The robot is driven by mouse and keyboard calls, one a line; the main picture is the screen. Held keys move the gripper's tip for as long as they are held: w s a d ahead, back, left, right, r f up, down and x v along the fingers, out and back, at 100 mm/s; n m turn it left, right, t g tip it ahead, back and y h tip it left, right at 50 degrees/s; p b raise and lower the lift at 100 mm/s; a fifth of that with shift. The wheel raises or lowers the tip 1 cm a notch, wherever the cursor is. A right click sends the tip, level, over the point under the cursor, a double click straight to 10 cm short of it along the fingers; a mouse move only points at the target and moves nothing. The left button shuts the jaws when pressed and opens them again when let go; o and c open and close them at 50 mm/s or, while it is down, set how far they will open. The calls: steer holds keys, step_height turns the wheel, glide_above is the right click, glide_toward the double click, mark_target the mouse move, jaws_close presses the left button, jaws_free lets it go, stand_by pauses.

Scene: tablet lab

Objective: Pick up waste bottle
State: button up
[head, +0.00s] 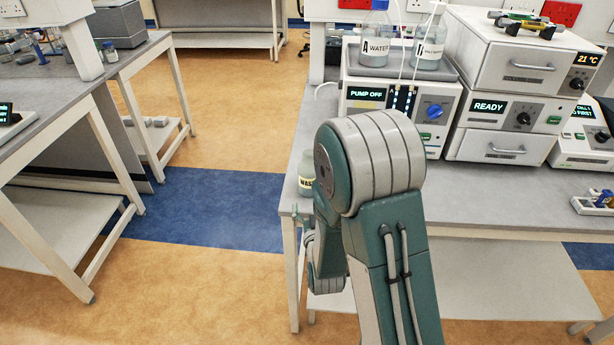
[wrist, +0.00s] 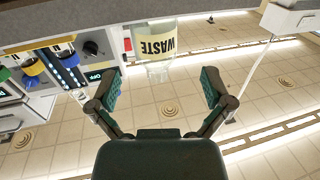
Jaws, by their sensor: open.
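The waste bottle (head: 306,185) stands at the left edge of the right-hand bench in the head view, partly hidden behind my arm. Its yellow label reads WASTE. In the wrist view the waste bottle (wrist: 160,47) shows upside down at the top middle, clear with the yellow label. My gripper (wrist: 161,86) is open, with its green-padded fingers wide apart. The bottle lies in line with the gap between the fingers, just beyond the fingertips. I see no contact. In the head view my arm hides most of the gripper.
A pump unit (head: 362,92) reading PUMP OFF stands close behind on the bench (head: 480,200), with a water bottle (head: 375,40) and another bottle (head: 429,42) on top, thin tubes rising from them. Stacked instruments (head: 505,115) stand to the right. Open floor (head: 220,200) lies to the left.

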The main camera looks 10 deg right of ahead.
mark_target(311, 186)
steer(key=w, duration=0.2)
steer(key=w+d, duration=0.1)
steer(key=w, duration=0.1)
steer(key=shift+d, duration=0.1)
steer(key=w, duration=0.5)
steer(key=shift+r, duration=0.1)
steer(key=shift+w+d, duration=0.15)
steer(key=shift+w, duration=0.25)
steer(key=c, duration=0.8)
